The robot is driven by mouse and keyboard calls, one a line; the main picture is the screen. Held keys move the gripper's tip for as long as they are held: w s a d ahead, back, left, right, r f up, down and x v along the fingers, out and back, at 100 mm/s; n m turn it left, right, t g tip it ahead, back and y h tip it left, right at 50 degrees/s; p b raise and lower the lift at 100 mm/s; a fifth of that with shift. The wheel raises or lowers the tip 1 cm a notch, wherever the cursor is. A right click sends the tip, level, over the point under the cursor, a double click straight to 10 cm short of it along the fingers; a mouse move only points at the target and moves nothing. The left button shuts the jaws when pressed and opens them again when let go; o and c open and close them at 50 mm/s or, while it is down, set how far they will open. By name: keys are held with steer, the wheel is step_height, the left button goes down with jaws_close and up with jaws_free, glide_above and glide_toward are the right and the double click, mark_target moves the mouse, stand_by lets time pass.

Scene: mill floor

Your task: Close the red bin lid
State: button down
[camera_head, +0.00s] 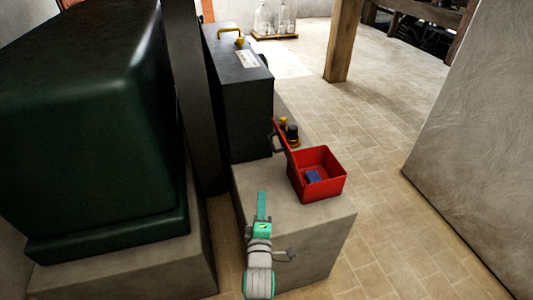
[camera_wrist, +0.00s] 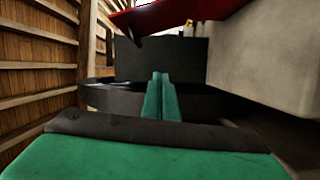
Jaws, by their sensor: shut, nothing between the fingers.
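The red bin (camera_head: 333,187) stands on a pale stone block (camera_head: 325,230) in the head view. Its lid (camera_head: 281,135) is open, standing tilted up along the bin's left side, with a dark handle (camera_head: 277,144) on it. A small blue object (camera_head: 312,177) lies inside the bin. My gripper (camera_head: 262,197) is at the block's left front, short of the lid and apart from it. Its green fingers are together and empty; they also show in the wrist view (camera_wrist: 160,82). A red panel, probably the lid (camera_wrist: 165,17), crosses the top of that view.
A dark machine box (camera_head: 240,95) with a yellow handle stands beyond the block. A large dark green housing (camera_head: 90,130) fills the left. Small yellow-and-black parts (camera_head: 290,130) sit behind the bin. A stone wall (camera_head: 480,150) is at right; tiled floor lies open between.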

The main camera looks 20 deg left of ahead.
steer(key=w+a+r+n, duration=0.1)
steer(key=w+r, duration=0.1)
steer(key=w, duration=0.6)
steer(key=w+a+r+n, duration=0.2)
steer(key=w+r, duration=0.1)
steer(key=w, duration=0.5)
steer(key=shift+w+a+r+y, duration=0.15)
steer(key=shift+r+y, duration=0.2)
steer(key=shift+y, duration=0.05)
steer(key=shift+r, duration=0.1)
